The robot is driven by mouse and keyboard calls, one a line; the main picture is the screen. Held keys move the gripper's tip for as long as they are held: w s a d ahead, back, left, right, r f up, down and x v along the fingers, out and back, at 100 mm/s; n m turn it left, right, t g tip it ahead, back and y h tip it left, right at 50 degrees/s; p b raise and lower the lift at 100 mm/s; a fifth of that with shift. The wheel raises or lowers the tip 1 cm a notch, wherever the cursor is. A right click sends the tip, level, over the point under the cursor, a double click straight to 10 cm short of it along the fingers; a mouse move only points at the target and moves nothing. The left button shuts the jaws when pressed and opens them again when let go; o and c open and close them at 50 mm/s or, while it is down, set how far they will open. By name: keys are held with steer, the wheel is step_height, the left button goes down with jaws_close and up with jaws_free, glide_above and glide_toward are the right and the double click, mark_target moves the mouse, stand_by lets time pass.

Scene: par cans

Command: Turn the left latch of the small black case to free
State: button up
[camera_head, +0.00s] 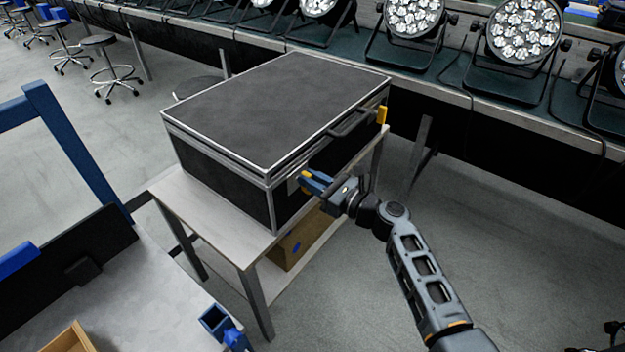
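The small black case (275,95) stands shut on a light table (180,193), with metal edging and a dark handle (353,122) on its right-hand long side. A yellow latch (382,114) shows at the far end of that side. At the near end of the same side, my gripper (305,182) is right up at the case, with blue fingers. A bit of yellow (305,175) shows at the fingertips, where the near latch is mostly hidden. I cannot tell whether the fingers are open or closed on it, or how the latch is turned.
A cardboard box (298,242) sits on the shelf under the table. A long bench with several stage lights (523,32) runs along the back right. A blue-framed bench (130,290) stands at the lower left. Floor (350,300) right of the table is clear.

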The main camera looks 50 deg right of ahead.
jaws_close()
steer(key=shift+n+b, duration=0.3)
steer(key=n+b, duration=0.2)
steer(key=a+n+b, duration=0.1)
steer(key=n+b, duration=0.1)
steer(key=n, duration=0.1)
steer(key=n+b, duration=0.2)
steer(key=n, duration=0.1)
steer(key=shift+a+f, duration=0.2)
steer(key=shift+f, duration=0.2)
steer(key=n+b, duration=0.5)
steer(key=shift+a+f, duration=0.25)
steer(key=shift+f, duration=0.1)
steer(key=n+b, duration=0.3)
steer(key=n, duration=0.1)
steer(key=shift+a+f+b, duration=0.1)
steer(key=shift+f+b, duration=0.05)
steer(key=shift+b, duration=0.15)
steer(key=shift+n, duration=0.3)
